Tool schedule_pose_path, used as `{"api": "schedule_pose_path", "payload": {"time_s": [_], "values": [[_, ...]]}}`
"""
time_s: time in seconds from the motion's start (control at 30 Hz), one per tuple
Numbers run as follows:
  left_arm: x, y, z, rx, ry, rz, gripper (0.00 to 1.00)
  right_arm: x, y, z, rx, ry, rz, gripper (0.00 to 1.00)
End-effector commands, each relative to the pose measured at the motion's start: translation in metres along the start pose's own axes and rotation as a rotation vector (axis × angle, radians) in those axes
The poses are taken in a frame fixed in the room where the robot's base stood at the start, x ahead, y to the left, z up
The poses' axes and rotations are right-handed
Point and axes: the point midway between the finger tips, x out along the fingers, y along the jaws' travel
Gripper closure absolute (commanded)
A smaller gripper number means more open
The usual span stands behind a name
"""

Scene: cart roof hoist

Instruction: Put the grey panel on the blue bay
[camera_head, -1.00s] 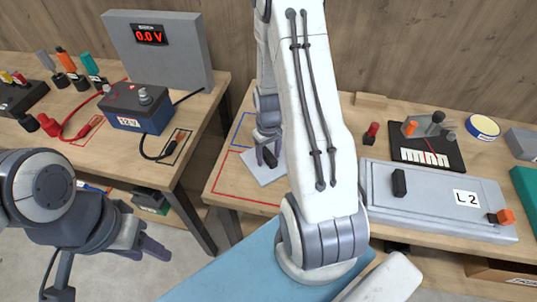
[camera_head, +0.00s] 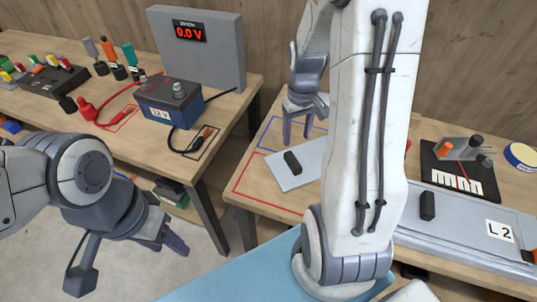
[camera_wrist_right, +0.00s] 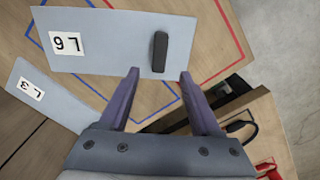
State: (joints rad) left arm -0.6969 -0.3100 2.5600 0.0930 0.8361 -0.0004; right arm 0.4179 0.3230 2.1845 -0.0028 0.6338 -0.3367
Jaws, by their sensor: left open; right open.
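The grey panel (camera_head: 285,178), a flat plate with a black handle (camera_head: 292,162), lies on the middle table. In the right wrist view the panel (camera_wrist_right: 110,45) is labelled L6. The blue bay (camera_head: 270,142), a blue outline, is behind it. In the head view the panel appears over the red-outlined area near the blue line; its right part is hidden by my arm. My right gripper (camera_head: 297,130) is open and empty above the panel, its fingers apart from the handle. My left gripper (camera_head: 165,243) is open and empty over the floor gap at left.
The red outline (camera_head: 236,190) is in front. A larger L2 plate (camera_head: 460,225) lies at right, beside a black board (camera_head: 450,165). On the left table are a 12V battery (camera_head: 165,108), cables and a grey 0.0 V display box (camera_head: 220,55). A gap separates the tables.

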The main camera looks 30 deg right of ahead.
Motion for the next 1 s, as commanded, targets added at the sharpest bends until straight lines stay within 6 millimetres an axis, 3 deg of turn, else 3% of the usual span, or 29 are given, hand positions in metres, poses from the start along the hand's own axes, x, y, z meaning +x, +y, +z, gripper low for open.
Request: {"api": "schedule_pose_path", "payload": {"time_s": [0.17, 0.27, 0.33, 0.5, 0.6, 0.8, 1.0], "values": [[0.0, 0.0, 0.0, 0.0, 0.0, 0.0, 0.5, -0.006, -0.015, -0.001, -0.029, 0.004, -0.001, 0.35], [0.0, 0.0, 0.0, 0.0, 0.0, 0.0, 0.5, -0.019, -0.054, 0.002, -0.102, 0.014, -0.004, 0.35], [0.0, 0.0, 0.0, 0.0, 0.0, 0.0, 0.5, -0.032, -0.095, 0.011, -0.179, 0.022, -0.011, 0.35], [0.0, 0.0, 0.0, 0.0, 0.0, 0.0, 0.5, -0.061, -0.191, 0.066, -0.395, 0.036, -0.037, 0.35], [0.0, 0.0, 0.0, 0.0, 0.0, 0.0, 0.5, -0.072, -0.227, 0.108, -0.512, 0.037, -0.055, 0.35], [0.0, 0.0, 0.0, 0.0, 0.0, 0.0, 0.5, -0.082, -0.257, 0.173, -0.671, 0.031, -0.082, 0.35], [0.0, 0.0, 0.0, 0.0, 0.0, 0.0, 0.5, -0.083, -0.261, 0.192, -0.717, 0.025, -0.09, 0.35]]}}
